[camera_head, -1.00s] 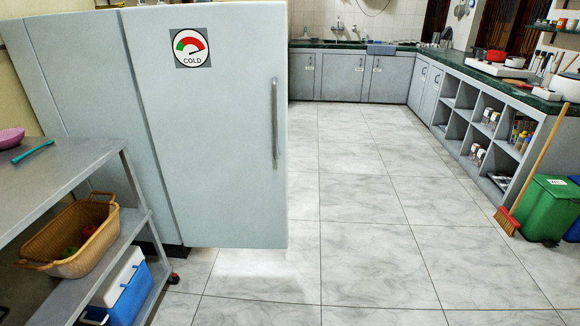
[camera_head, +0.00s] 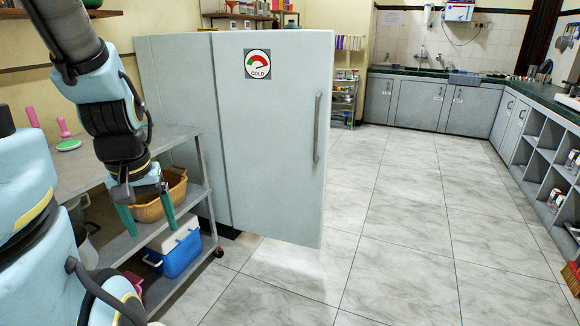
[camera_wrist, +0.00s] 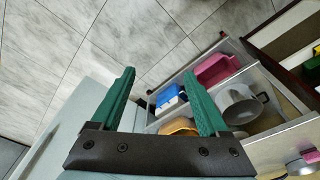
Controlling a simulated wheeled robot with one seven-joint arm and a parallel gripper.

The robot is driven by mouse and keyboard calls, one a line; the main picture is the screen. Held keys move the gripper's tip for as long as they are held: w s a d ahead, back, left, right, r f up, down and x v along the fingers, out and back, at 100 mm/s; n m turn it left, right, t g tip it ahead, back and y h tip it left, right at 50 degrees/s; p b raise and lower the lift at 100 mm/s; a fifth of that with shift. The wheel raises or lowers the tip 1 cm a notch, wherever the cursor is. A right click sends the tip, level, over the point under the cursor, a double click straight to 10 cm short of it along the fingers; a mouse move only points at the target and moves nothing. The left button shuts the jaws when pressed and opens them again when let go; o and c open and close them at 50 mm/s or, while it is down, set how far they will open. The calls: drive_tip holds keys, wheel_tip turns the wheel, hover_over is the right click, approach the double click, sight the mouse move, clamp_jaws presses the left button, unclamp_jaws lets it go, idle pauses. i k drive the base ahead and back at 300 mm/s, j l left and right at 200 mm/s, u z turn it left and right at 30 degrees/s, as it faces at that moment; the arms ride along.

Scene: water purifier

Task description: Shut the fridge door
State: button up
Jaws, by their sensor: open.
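The pale blue-grey fridge (camera_head: 178,95) stands left of centre in the head view. Its door (camera_head: 270,165) bears a COLD dial sign (camera_head: 257,64) and a vertical grey handle (camera_head: 317,127) near its right edge. The door appears to stand open, swung out towards me; its outer face shows and the inside is hidden. My gripper (camera_head: 148,214), with green fingers, points down left of the door, in front of the shelf cart. In the wrist view my gripper (camera_wrist: 160,75) is open with nothing between its fingers. It is apart from the handle.
A grey shelf cart (camera_head: 88,175) stands left of the fridge, close to my arm. It holds a wicker basket (camera_head: 160,200) and a blue-and-white cooler (camera_head: 176,249). Counters (camera_head: 430,104) line the back and right. The tiled floor (camera_head: 400,230) right of the door is clear.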

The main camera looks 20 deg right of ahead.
sight(274, 87)
drive_tip(key=z, duration=1)
drive_tip(key=i+l, duration=0.75)
drive_tip(key=i+l+u, duration=0.15)
drive_tip(key=u, duration=0.3)
drive_tip(key=i+l+u, duration=0.1)
drive_tip(key=u, duration=0.35)
drive_tip(key=l+u, duration=0.25)
drive_tip(key=u, duration=0.85)
drive_tip(key=i, duration=0.05)
